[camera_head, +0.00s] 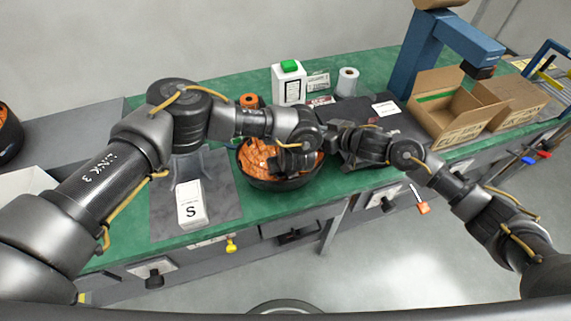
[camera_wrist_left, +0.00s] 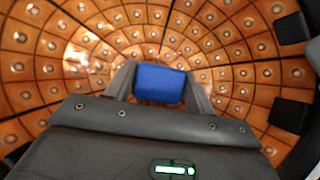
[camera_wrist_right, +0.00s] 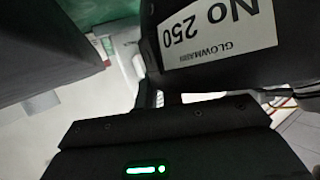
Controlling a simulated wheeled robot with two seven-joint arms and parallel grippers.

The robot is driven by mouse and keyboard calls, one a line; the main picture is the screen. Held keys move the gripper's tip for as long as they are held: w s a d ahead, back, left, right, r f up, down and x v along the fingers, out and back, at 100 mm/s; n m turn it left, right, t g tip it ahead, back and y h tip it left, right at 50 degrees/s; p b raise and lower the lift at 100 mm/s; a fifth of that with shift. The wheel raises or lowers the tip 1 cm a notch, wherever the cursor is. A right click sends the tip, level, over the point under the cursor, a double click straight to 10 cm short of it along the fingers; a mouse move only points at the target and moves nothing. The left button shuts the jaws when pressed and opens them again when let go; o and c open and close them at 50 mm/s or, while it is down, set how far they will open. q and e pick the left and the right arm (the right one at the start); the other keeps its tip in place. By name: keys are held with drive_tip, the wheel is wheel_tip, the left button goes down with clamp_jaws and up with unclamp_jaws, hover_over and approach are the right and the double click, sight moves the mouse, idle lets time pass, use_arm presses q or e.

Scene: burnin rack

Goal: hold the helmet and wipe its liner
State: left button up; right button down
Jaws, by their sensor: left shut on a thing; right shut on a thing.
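The helmet (camera_head: 270,184) sits on the green bench like a bowl, black outside, with its orange dotted liner facing up. The liner (camera_wrist_left: 225,40) fills the left wrist view. My left gripper (camera_wrist_left: 159,84) is shut on a blue block-like wiper (camera_wrist_left: 160,82) and is inside the helmet, over the liner. Whether the wiper touches the liner is hard to tell. My right gripper (camera_head: 335,140) is at the helmet's right side. In the right wrist view my right gripper (camera_wrist_right: 160,92) is shut on the dark helmet edge beside a "No 250" label (camera_wrist_right: 220,35).
A white bottle with a green cap (camera_head: 289,82) and a white roll (camera_head: 347,81) stand behind the helmet. A white box marked S (camera_head: 191,204) lies on a grey mat at left. An open carton (camera_head: 450,112) and a blue press (camera_head: 432,55) stand at right.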

use_arm(q)
drive_tip(key=shift+s+a, duration=0.25)
drive_tip(key=shift+a, duration=0.4)
drive_tip(key=shift+d, duration=0.15)
drive_tip(key=shift+w+d+f, duration=0.1)
drive_tip(key=shift+w+d, duration=0.2)
drive_tip(key=shift+d, duration=0.55)
drive_tip(key=shift+a, duration=0.1)
drive_tip(key=shift+s+a, duration=0.35)
drive_tip(key=shift+a, duration=0.55)
drive_tip(key=shift+w+d, duration=0.2)
drive_tip(key=shift+d, duration=0.3)
drive_tip(key=shift+w+d, duration=0.2)
drive_tip(key=shift+d, duration=0.3)
